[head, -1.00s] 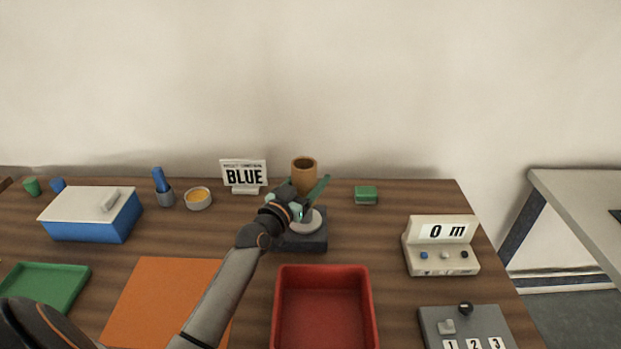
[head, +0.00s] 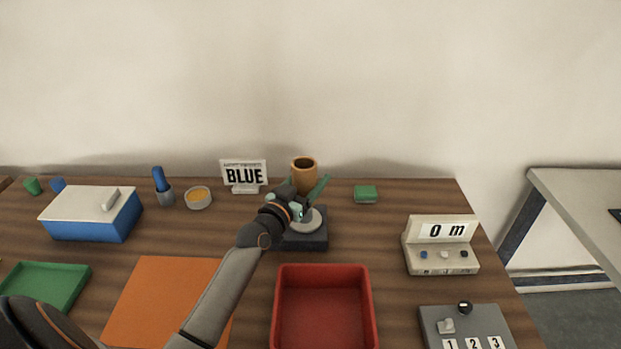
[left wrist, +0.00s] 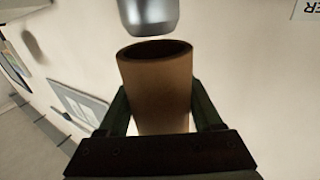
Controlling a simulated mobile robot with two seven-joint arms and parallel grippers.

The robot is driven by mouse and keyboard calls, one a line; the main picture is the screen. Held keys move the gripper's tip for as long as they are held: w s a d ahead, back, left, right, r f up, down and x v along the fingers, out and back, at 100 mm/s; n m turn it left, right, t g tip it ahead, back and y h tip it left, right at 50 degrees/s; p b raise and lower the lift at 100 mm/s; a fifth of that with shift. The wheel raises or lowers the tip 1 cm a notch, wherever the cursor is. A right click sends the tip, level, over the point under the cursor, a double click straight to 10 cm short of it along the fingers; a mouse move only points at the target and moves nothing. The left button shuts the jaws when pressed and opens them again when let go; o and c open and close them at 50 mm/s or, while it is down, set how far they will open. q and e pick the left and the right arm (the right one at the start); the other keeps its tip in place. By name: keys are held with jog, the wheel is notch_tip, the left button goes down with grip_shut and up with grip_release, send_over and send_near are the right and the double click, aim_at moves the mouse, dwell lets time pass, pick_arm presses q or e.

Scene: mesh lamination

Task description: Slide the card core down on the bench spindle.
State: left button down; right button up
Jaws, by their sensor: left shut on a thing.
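The card core (head: 304,175) is a brown open tube, held upright above the bench spindle's dark base (head: 312,242) with its pale disc. My left gripper (head: 306,193) is shut on the core; one green finger shows at its right. In the left wrist view the core (left wrist: 158,95) sits between both fingers (left wrist: 160,112). A grey rounded metal piece (left wrist: 150,14) lies just beyond the core's open end there, seemingly apart from it; it may be the spindle's tip. The head view hides the spindle's post behind my gripper. My right gripper is not in view.
A red tray (head: 323,330) stands in front of the spindle. A BLUE sign (head: 244,175) stands at its back left and a green block (head: 366,193) at its right. A display box (head: 441,250) stands further right. An orange mat (head: 150,300) lies at front left.

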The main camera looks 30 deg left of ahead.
pick_arm(q)
jog(key=shift+f+b, duration=2)
jog(key=shift+f, duration=0.65)
dwell(0.4)
grip_release()
jog(key=shift+s+d, duration=0.1)
jog(key=shift+s, duration=3.65)
jog(key=shift+f, duration=0.1)
